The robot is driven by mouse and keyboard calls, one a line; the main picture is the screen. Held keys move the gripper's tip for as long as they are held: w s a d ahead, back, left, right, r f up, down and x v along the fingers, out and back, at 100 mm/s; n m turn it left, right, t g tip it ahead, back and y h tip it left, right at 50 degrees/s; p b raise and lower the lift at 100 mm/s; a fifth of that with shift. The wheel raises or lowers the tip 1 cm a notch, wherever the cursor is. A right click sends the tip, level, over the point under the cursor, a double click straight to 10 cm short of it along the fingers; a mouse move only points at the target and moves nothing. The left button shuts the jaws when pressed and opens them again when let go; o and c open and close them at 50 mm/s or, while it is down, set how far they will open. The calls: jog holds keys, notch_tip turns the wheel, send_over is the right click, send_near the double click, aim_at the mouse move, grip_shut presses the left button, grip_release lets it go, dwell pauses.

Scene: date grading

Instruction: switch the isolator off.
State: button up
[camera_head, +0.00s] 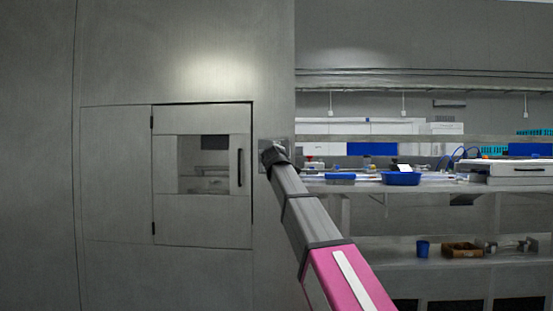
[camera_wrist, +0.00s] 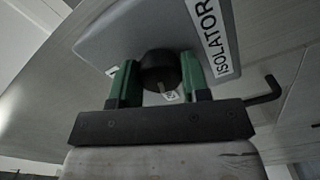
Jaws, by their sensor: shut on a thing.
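The isolator (camera_wrist: 120,32) is a grey plate with a white label reading ISOLATOR (camera_wrist: 214,35), seen close in the wrist view. A round black knob (camera_wrist: 160,68) with a pale mark stands out from it. My gripper (camera_wrist: 158,76) has its green fingers on either side of the knob and is shut on it. Small white labels on the plate are partly hidden by the fingers and knob. In the head view the isolator (camera_head: 285,142) shows on the grey wall right of the door; my arm end covers most of it.
A closed wall door (camera_head: 200,219) with a window and black handle (camera_head: 239,168) is just left of the isolator. To the right a bench holds a blue bowl (camera_head: 401,179) and a white box (camera_head: 505,172). A lower shelf holds a blue cup (camera_head: 422,249) and a brown tray (camera_head: 462,250).

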dwell(0.5)
jog(key=o, duration=0.9)
jog(key=shift+s, duration=0.15)
jog(key=s, duration=1)
jog(key=shift+s+a, duration=0.2)
jog(key=shift+s, duration=0.1)
jog(key=shift+f, duration=0.15)
